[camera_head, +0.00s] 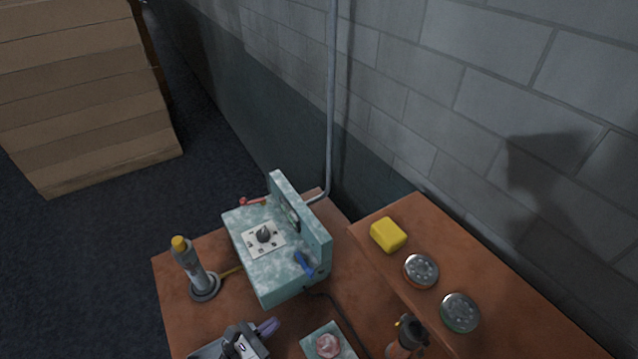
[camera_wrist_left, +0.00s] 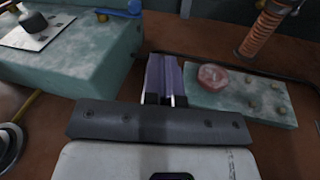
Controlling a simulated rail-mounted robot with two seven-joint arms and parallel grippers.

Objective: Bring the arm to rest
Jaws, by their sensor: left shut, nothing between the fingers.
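My left gripper (camera_head: 268,327) is at the bottom of the head view, over the brown bench (camera_head: 180,318). Its purple fingers also show in the left wrist view (camera_wrist_left: 164,77). They are shut against each other with nothing between them. In the head view they are in front of the teal box (camera_head: 282,282) and left of the small teal plate (camera_head: 346,337) with a pinkish round piece (camera_head: 328,345) on it. My right gripper is in neither view.
A burner-like stand with a yellow top (camera_head: 198,275) stands at the bench's left. A raised shelf on the right holds a yellow block (camera_head: 388,235) and two round tins (camera_head: 420,270) (camera_head: 460,312). A copper-coloured upright piece (camera_wrist_left: 268,30) stands behind the plate. A grey pipe (camera_head: 331,100) runs up the wall.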

